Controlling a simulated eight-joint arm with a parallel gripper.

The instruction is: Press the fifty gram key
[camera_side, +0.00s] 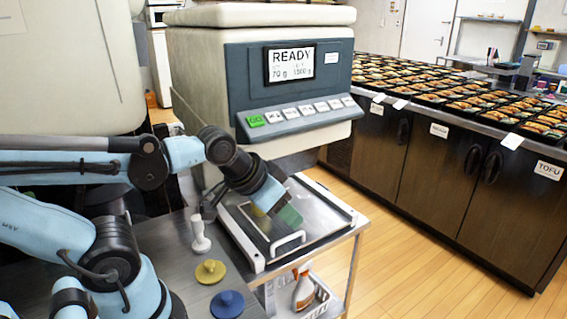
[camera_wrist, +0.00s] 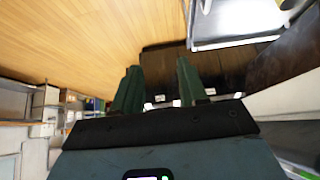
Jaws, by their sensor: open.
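A cream machine (camera_side: 205,70) with a blue-grey front panel (camera_side: 247,75) stands at the middle of the side view. Its display (camera_side: 291,63) reads READY, with 70 g and 1500 g below. Under it is a sloped row of keys: a green GO key (camera_side: 256,121) at the left and several white keys (camera_side: 306,109) to its right. Their labels are too small to tell which one is fifty grams. My gripper (camera_side: 290,216) hangs below and in front of the keys, above the machine's tray, apart from the keys. In the wrist view its two green fingers (camera_wrist: 157,84) are spread with nothing between them.
A metal tray with a raised frame (camera_side: 338,221) lies under my gripper. A white stamp-like piece (camera_side: 201,236), a yellow disc (camera_side: 210,271) and a blue disc (camera_side: 227,303) stand on the bench. Bento trays (camera_side: 470,106) cover the right counter. The space before the keys looks clear.

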